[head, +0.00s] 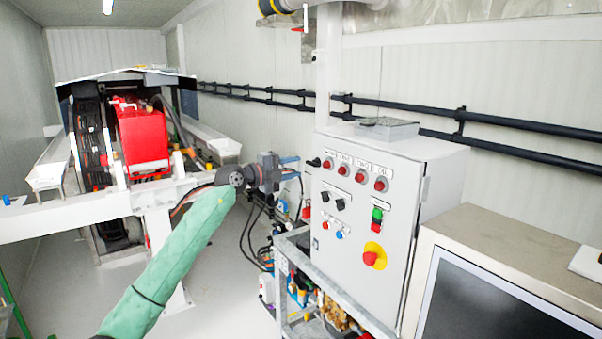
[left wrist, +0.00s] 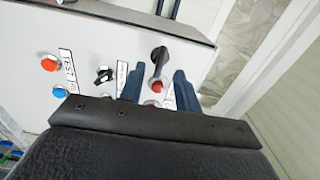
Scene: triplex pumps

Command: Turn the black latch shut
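The black latch (head: 314,162) sits at the upper left edge of the grey control cabinet's front face. In the left wrist view the latch (left wrist: 159,57) shows as a black handle with a rounded head, upright in the picture. My left gripper (head: 290,168) is just left of the latch, pointing at the cabinet. Its two blue fingers (left wrist: 158,76) are apart with nothing gripped between them. The latch lies ahead, in line with the gap; I cannot tell the remaining distance or any contact. My right gripper is not in view.
The cabinet (head: 362,203) carries red lamps, black knobs and buttons near the latch, including a red stop button (head: 374,256). A metal frame (head: 300,262) with cluttered parts stands below. A monitor (head: 490,305) is at the lower right. A red machine (head: 143,138) stands at the back left.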

